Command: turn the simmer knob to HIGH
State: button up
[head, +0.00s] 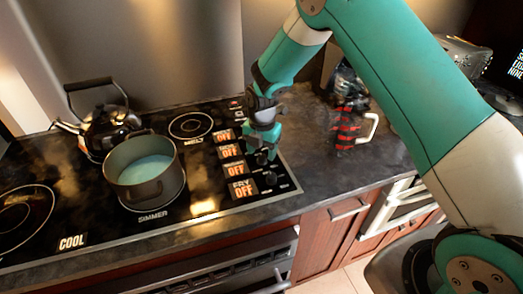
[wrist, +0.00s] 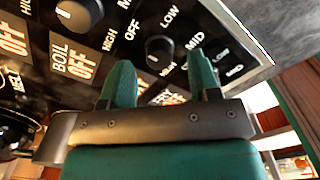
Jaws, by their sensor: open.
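The simmer knob (wrist: 160,50) is a round black knob in the wrist view, with OFF, LOW, MID and HIGH printed around it. The simmer display (head: 235,169) in the head view reads OFF. My gripper (wrist: 162,72) is open, its two teal fingers to either side of the knob in the wrist view; I see no contact. In the head view my gripper (head: 262,150) points down at the control panel. The right finger hides most of the fry knob in the wrist view.
The boil knob (wrist: 80,12) is left of my gripper. A pot (head: 146,178) stands on the simmer burner, with a kettle (head: 105,125) behind it. A red-and-black striped object (head: 347,125) and a white mug handle (head: 370,127) stand right of my gripper.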

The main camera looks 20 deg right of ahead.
jog(key=shift+f, duration=0.9)
jog(key=shift+c, duration=0.4)
jog(key=c, duration=0.8)
jog(key=shift+c, duration=0.2)
